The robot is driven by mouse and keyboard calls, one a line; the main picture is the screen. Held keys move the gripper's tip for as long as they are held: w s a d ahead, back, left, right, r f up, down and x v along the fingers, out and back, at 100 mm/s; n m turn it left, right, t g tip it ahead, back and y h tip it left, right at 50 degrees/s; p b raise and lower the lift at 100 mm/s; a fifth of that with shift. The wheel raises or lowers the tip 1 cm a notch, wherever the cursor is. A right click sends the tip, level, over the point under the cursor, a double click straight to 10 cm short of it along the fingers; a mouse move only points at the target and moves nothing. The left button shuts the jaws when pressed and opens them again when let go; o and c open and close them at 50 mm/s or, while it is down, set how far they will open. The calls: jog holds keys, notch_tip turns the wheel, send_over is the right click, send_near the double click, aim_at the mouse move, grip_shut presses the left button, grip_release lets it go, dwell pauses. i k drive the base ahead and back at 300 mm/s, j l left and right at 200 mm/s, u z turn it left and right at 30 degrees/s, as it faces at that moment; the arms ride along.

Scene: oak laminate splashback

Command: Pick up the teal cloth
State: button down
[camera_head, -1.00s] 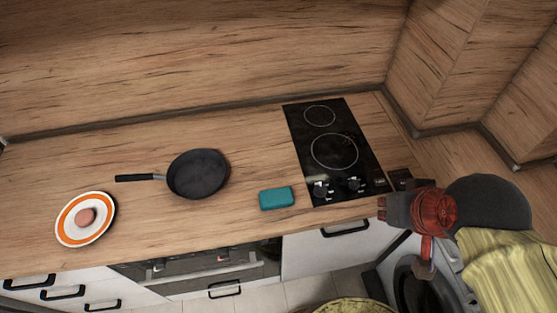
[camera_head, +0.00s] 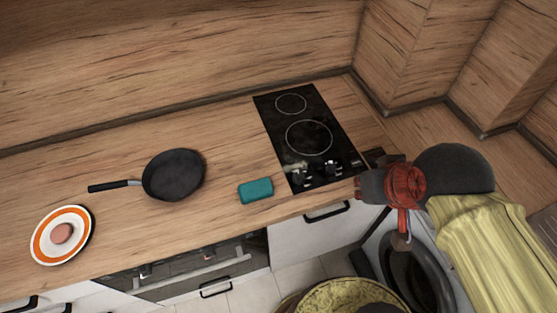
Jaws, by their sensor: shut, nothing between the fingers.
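The teal cloth (camera_head: 256,190) is a small folded block lying flat on the wooden counter, left of the hob and near the counter's front edge. My gripper (camera_head: 366,174) is at the right, by the front right corner of the hob. It is shut and empty, well to the right of the cloth and apart from it. The fingertips are dark and small in this view.
A black hob (camera_head: 309,137) with knobs at its front stands between the cloth and my gripper. A black frying pan (camera_head: 174,175) and an orange-rimmed plate (camera_head: 43,250) with a round pinkish item (camera_head: 62,233) are on the left. Bare counter surrounds the cloth.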

aim_at(256, 190)
jog(key=u, duration=0.45)
jog(key=i+u, duration=0.15)
jog(key=u, duration=0.25)
jog(key=l+u, duration=0.15)
jog(key=u, duration=0.3)
jog(key=i+u, duration=0.1)
jog(key=u, duration=0.35)
jog(key=l+u, duration=0.15)
jog(key=u, duration=0.3)
